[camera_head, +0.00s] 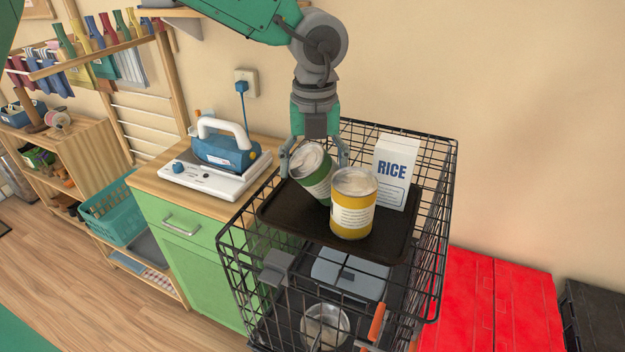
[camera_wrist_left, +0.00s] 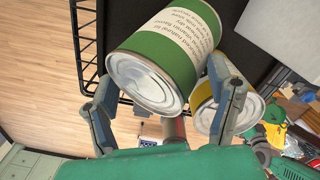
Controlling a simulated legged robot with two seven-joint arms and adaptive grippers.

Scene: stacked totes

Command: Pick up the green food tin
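The green food tin (camera_head: 316,184), with a cream label and metal lid, is tilted, its top leaning left, over the dark tray (camera_head: 285,218). My left gripper (camera_head: 314,158) points down from above with one finger on each side of the tin's upper part. In the left wrist view the tin (camera_wrist_left: 165,52) lies slanted between the two fingers (camera_wrist_left: 163,85). The left finger is close to the lid's edge and the right finger is near the wall. Whether both fingers press on it is unclear. The yellow tin partly hides its lower end. My right gripper is not in view.
A yellow tin (camera_head: 352,216) stands just right of the green tin. A white rice box (camera_head: 395,172) stands behind it. The black wire basket (camera_head: 443,230) surrounds the tray. A green cabinet with an iron (camera_head: 225,150) stands left; red totes (camera_head: 490,300) are right.

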